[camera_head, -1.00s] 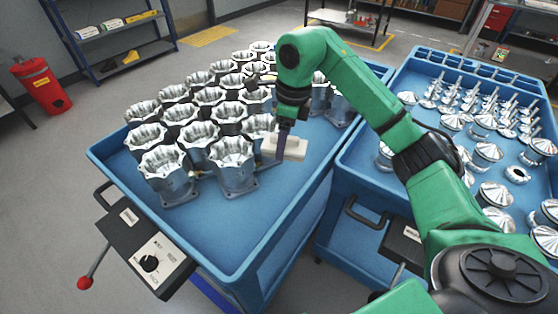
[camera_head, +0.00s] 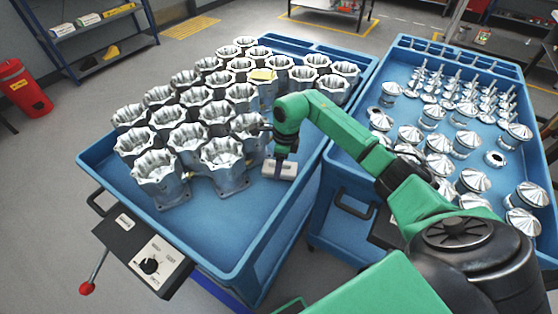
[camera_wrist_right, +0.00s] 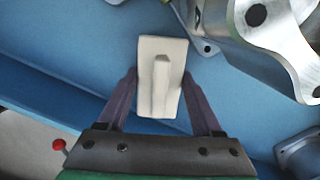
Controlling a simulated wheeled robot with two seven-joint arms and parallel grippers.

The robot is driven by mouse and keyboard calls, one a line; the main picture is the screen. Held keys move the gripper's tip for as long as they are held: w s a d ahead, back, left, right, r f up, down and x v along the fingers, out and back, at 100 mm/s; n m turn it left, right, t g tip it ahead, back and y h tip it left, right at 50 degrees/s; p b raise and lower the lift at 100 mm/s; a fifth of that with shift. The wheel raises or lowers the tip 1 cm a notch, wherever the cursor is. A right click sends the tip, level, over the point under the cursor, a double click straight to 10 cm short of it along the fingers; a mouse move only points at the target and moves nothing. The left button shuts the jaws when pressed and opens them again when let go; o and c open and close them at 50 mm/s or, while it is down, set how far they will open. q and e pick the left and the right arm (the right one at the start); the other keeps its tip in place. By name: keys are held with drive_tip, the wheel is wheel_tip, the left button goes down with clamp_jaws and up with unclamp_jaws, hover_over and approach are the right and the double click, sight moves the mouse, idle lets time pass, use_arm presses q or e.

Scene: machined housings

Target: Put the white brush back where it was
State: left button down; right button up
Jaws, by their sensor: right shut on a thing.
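The white brush (camera_head: 279,170) is a pale flat block over the near right part of the left blue cart, beside the metal housings. In the right wrist view the brush (camera_wrist_right: 161,78) shows its flat plate and raised middle bar. My right gripper (camera_head: 281,155) is shut on it, with one dark finger at each side in the right wrist view (camera_wrist_right: 160,75). I cannot tell whether the brush touches the cart floor. My left gripper is not in view.
Several machined housings (camera_head: 222,160) fill the left cart (camera_head: 215,222); one stands close left of the brush. The right cart (camera_head: 350,160) holds several shiny metal parts. The left cart's near right floor is bare.

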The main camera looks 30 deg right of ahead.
drive_tip(key=shift+w+f, duration=0.1)
drive_tip(key=shift+f, duration=0.05)
drive_tip(key=o, duration=1.2)
drive_tip(key=shift+r, duration=0.3)
drive_tip(key=shift+d+r, duration=0.1)
drive_tip(key=shift+r, duration=0.3)
wheel_tip(320, 180, up, 11)
drive_tip(key=s+b, duration=0.1)
drive_tip(key=shift+d+b, duration=0.3)
drive_tip(key=shift+d, duration=0.15)
drive_tip(key=shift+f, duration=0.15)
